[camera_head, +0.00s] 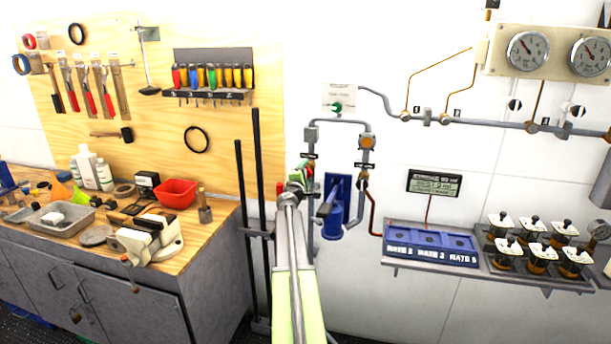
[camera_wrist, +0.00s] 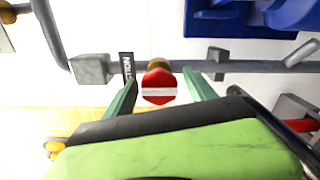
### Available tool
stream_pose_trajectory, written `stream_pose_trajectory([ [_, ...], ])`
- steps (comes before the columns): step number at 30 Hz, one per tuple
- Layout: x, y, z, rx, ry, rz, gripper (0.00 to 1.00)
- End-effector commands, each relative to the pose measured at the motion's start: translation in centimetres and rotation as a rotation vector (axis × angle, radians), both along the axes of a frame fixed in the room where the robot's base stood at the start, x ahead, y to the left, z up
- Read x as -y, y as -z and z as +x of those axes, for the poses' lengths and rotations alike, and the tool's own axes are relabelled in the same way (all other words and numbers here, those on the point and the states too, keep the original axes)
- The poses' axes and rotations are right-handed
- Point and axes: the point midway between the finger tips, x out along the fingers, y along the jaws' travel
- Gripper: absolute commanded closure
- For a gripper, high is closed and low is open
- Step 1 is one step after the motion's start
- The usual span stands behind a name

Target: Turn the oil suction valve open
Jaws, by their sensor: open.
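The valve (camera_wrist: 159,87) has a red knob with a white bar and sits by a grey pipe in the wrist view. The black label (camera_wrist: 127,67) beside it shows letters ending "TION"; the rest is hard to read. My gripper (camera_wrist: 159,76) is open, with one green finger to each side of the red knob and visible gaps between. I cannot tell how far the fingertips are from it in depth. In the head view my gripper (camera_head: 298,178) is at the left pipe, beside the blue pump (camera_head: 338,205), and mostly hides the valve.
A second pipe (camera_head: 367,152) runs right of the valve. The blue rate box (camera_head: 430,243) and several oil cups stand on a shelf to the right. Two dark upright bars (camera_head: 257,180) and a workbench (camera_head: 180,275) with a vise are at the left.

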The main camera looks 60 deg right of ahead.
Motion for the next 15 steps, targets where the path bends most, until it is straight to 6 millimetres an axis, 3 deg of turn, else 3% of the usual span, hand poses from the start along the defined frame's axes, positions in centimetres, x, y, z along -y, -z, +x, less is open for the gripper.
stream_pose_trajectory([
  [4,-0.4,0.0,0.0,0.000,-0.002,0.000,0.35],
  [7,-1.7,0.0,-0.5,0.000,-0.003,0.000,0.35],
  [15,-8.8,0.0,-2.9,0.000,-0.004,0.000,0.35],
])
